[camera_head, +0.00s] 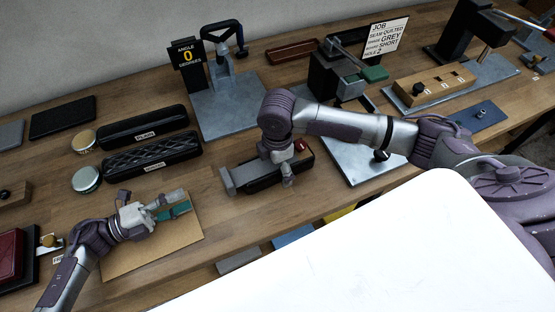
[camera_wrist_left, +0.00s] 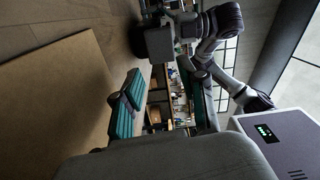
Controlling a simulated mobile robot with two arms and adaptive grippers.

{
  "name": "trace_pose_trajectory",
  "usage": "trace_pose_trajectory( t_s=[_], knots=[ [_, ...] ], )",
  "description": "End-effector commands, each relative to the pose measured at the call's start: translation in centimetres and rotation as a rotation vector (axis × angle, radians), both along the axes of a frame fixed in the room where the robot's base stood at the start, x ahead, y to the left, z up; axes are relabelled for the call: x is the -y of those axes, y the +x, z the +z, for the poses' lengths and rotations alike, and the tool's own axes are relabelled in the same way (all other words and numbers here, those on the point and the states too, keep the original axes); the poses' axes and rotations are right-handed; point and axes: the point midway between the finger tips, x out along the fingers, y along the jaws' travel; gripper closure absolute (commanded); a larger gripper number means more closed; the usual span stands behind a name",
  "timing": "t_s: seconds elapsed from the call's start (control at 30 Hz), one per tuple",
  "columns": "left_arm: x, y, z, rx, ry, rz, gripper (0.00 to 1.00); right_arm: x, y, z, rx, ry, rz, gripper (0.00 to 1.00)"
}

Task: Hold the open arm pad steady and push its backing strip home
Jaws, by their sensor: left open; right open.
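A small red part (camera_head: 300,146) shows behind that gripper. I cannot make out the backing strip. My left gripper (camera_head: 176,205) is open and empty over a brown mat (camera_head: 146,258), left of the fixture. Its teal fingers stand apart in the left wrist view (camera_wrist_left: 166,102).
A plain black pad (camera_head: 143,127) and a quilted one (camera_head: 150,157) lie behind my left gripper, with two round tins (camera_head: 84,140) beside them. A grey angle stand (camera_head: 228,105) is behind the fixture. A steel plate (camera_head: 362,165) lies to its right.

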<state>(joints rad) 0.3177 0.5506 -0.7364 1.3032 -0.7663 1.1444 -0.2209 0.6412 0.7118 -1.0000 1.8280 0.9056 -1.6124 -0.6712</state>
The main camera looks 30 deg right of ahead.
Motion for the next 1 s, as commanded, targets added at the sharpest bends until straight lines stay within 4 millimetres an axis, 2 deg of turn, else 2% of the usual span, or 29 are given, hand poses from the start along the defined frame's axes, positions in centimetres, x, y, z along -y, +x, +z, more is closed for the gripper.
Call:
trace_pose_trajectory(
  t_s=[0.2, 0.23, 0.73, 1.0],
  knots=[
    [0.00, 0.00, 0.00, 0.000, 0.000, 0.000, 0.58, -0.02, 0.00, -0.03, 0.000, 0.000, 0.000, 0.00],
    [0.00, 0.00, 0.00, 0.000, 0.000, 0.000, 0.58, -0.02, 0.00, -0.03, 0.000, 0.000, 0.000, 0.03],
    [0.00, 0.00, 0.00, 0.000, 0.000, 0.000, 0.58, -0.01, 0.03, 0.02, 0.001, 0.001, -0.001, 0.87],
    [0.00, 0.00, 0.00, 0.000, 0.000, 0.000, 0.58, -0.01, 0.05, 0.04, 0.002, 0.001, -0.001, 0.89]
  ],
)
